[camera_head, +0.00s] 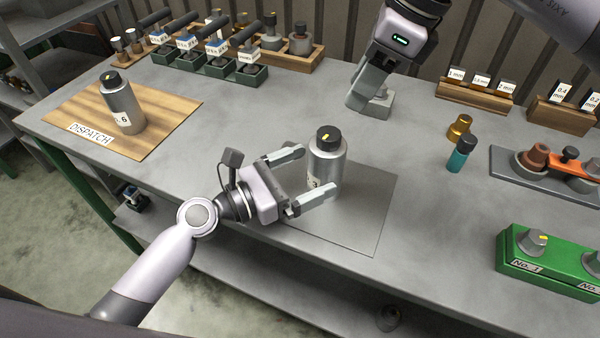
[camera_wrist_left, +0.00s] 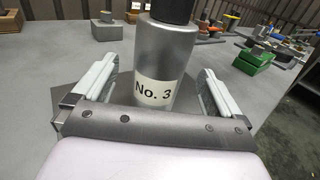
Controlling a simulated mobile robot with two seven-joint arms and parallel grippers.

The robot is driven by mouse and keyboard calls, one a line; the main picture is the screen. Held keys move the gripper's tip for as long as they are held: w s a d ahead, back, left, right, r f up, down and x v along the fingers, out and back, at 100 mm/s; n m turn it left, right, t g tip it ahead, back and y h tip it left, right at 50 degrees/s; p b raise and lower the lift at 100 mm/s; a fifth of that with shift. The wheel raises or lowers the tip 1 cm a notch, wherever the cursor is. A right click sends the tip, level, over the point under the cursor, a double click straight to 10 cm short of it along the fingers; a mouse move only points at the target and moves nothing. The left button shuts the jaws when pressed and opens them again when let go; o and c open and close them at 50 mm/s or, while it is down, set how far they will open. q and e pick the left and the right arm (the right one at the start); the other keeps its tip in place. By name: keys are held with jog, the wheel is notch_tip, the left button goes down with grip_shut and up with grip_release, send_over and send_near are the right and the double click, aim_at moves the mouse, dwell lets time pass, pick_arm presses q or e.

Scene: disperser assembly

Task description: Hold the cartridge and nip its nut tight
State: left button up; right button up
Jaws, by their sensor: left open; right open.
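The silver cartridge (camera_head: 326,166) stands upright on a square grey plate (camera_head: 366,210). It has a black top nut (camera_head: 329,138) with a yellow mark. In the left wrist view the cartridge (camera_wrist_left: 162,60) carries a label reading No. 3. My left gripper (camera_head: 322,176) is open, with one finger on each side of the cartridge; the wrist view shows gaps between both fingers and its body. My right gripper (camera_head: 368,102) is at the back of the table, pointing down by a small grey block with a rounded top (camera_head: 378,104). Its fingers are partly hidden.
Cartridge No. 6 (camera_head: 122,106) stands on the wooden DISPATCH board (camera_head: 170,105) at left. A brass part (camera_head: 459,128) and a teal bottle (camera_head: 458,158) stand right of centre. A grey tray (camera_head: 502,170) and green block (camera_head: 545,262) are at right. Racks line the back.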

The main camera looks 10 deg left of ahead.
aim_at(335, 160)
pick_arm(q)
jog(key=x, duration=0.6)
jog(key=shift+w+d, duration=0.15)
jog(key=c, duration=1.7)
jog(key=o, duration=1)
jog(key=c, duration=0.7)
